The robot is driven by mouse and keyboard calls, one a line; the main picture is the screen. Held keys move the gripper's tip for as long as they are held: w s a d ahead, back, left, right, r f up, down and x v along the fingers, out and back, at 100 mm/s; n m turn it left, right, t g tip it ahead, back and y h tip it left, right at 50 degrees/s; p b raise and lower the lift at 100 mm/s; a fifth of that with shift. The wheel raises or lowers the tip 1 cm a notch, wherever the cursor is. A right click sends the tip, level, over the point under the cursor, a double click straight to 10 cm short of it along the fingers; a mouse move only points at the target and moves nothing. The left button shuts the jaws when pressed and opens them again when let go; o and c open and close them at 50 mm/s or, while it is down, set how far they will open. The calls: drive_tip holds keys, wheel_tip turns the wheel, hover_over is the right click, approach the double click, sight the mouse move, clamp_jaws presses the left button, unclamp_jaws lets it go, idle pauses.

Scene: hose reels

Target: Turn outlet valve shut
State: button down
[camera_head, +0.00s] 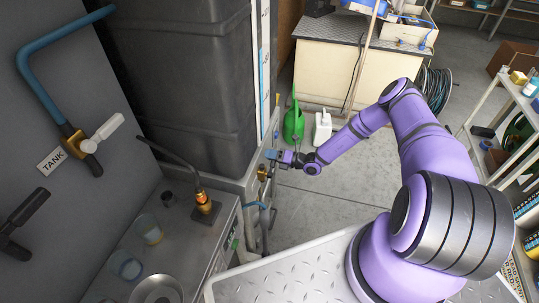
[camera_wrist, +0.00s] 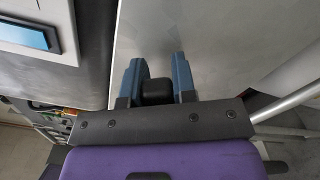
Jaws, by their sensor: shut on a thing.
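A small brass valve (camera_head: 264,172) sits on the pale frame at the lower right edge of the large dark tank (camera_head: 185,75). My gripper (camera_head: 271,154) is at the frame's side, right by this valve, with my purple arm reaching in from the right. In the wrist view, the two blue fingers of my gripper (camera_wrist: 155,78) are closed on a dark, rounded handle (camera_wrist: 155,91). Most of the handle's length is hidden, so its angle cannot be told. Which valve body it joins is not visible in the wrist view.
A blue pipe with a brass valve and pale lever (camera_head: 103,133) by a TANK label (camera_head: 52,160) is on the left panel. A grey counter (camera_head: 185,240) holds cups and a brass nozzle. A green watering can (camera_head: 293,122) and white jug (camera_head: 322,128) stand on the floor beyond.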

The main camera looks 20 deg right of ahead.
drive_tip(key=shift+w+d+f+m, duration=0.15)
drive_tip(key=shift+f+m, duration=0.55)
drive_tip(key=shift+m, duration=0.35)
drive_tip(key=shift+w+d+f+m, duration=0.1)
drive_tip(key=shift+w+f+m, duration=0.05)
drive_tip(key=shift+f+m, duration=0.75)
drive_tip(key=shift+w+d+f+m, duration=0.15)
drive_tip(key=shift+f+m, duration=0.4)
drive_tip(key=shift+m, duration=0.6)
drive_tip(key=c, duration=0.9)
unclamp_jaws()
drive_tip(key=v, duration=1)
drive_tip(key=shift+s+d, duration=0.2)
drive_tip(key=shift+d, duration=0.1)
